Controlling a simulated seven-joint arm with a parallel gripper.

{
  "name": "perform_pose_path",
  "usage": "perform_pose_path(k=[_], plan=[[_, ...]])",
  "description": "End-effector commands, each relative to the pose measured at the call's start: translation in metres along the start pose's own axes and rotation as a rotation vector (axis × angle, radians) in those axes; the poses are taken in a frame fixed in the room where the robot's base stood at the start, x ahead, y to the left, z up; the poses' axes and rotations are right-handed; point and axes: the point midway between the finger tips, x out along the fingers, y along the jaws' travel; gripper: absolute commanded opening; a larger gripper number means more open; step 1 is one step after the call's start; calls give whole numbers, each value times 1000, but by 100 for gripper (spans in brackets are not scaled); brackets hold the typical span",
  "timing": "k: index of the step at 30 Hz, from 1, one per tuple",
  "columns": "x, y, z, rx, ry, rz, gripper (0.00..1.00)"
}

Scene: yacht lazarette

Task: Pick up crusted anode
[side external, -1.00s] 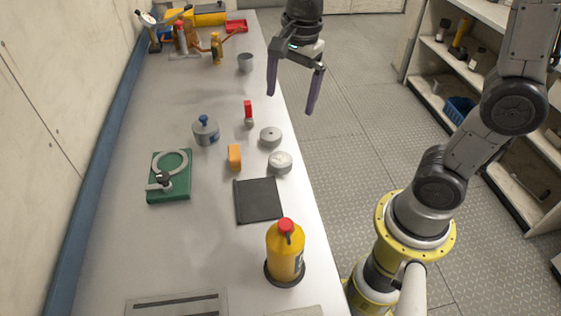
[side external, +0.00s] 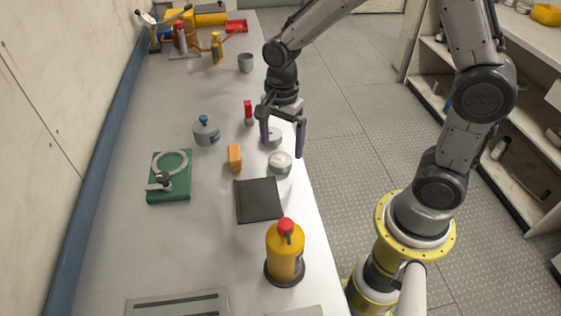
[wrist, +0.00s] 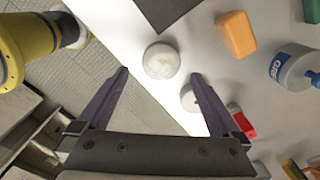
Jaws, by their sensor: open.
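The crusted anode appears to be the pale, rough-topped grey disc (side external: 280,162) near the bench's right edge; it also shows in the wrist view (wrist: 161,61). A second grey disc (side external: 272,136) lies just behind it in the side view, partly hidden by my gripper. In the wrist view this second disc (wrist: 188,98) is partly covered by the right finger. My gripper (side external: 282,150) is open and empty, pointing down above the discs. In the wrist view the crusted disc lies between and just beyond the fingertips (wrist: 160,73).
Close by are an orange block (side external: 234,157), a black mat (side external: 258,200), a red-topped item (side external: 248,112) and a blue-knobbed grey canister (side external: 206,132). A yellow bottle (side external: 285,255) stands in front. A green board (side external: 170,177) lies left. The bench's right edge is close to the discs.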

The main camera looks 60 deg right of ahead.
Motion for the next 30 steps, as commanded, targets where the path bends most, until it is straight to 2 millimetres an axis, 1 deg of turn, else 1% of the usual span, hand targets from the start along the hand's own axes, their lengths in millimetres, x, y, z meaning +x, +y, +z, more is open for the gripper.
perform_pose_path(k=[1, 6, 9, 12, 18, 20, 21, 26, 30], plan=[[8, 1, 0, 0, 0, 7, 100], [33, -1, 1, 0, 0, 7, 100], [42, -1, 1, 0, 0, 5, 100], [46, -1, 1, 0, 0, 3, 100], [46, -2, 1, 0, 0, 2, 100], [46, -2, 1, 0, 0, 2, 89], [46, -2, 1, 0, 0, 2, 82], [46, -2, 1, 0, 0, 2, 53], [46, -2, 1, 0, 0, 2, 28]])
